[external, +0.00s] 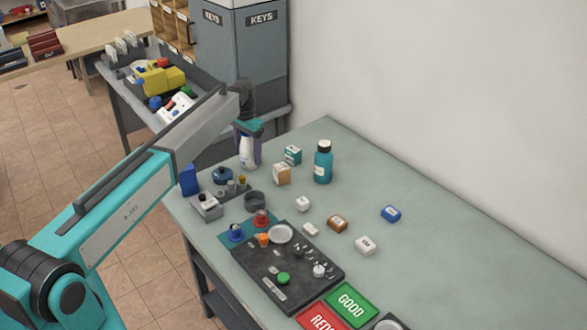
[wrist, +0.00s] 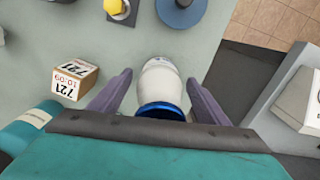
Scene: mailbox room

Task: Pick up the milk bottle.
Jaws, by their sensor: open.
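The milk bottle (external: 248,155) is white and stands near the far end of the grey-green table in the external view. In the wrist view the milk bottle (wrist: 160,82) is seen from above with its blue cap end toward the palm. My gripper (external: 247,145) is over it, with one purple finger on each side. In the wrist view my gripper (wrist: 160,85) is open, and small gaps show between the bottle and both fingers. The lower part of the bottle is partly hidden by the fingers in the external view.
A labelled box (wrist: 75,78) stands left of the fingers; it also shows in the external view (external: 282,174). A teal bottle (external: 323,163) stands further right. A blue round object (wrist: 181,12) and a yellow-topped item (wrist: 120,8) lie ahead. The table's edge is to the right in the wrist view.

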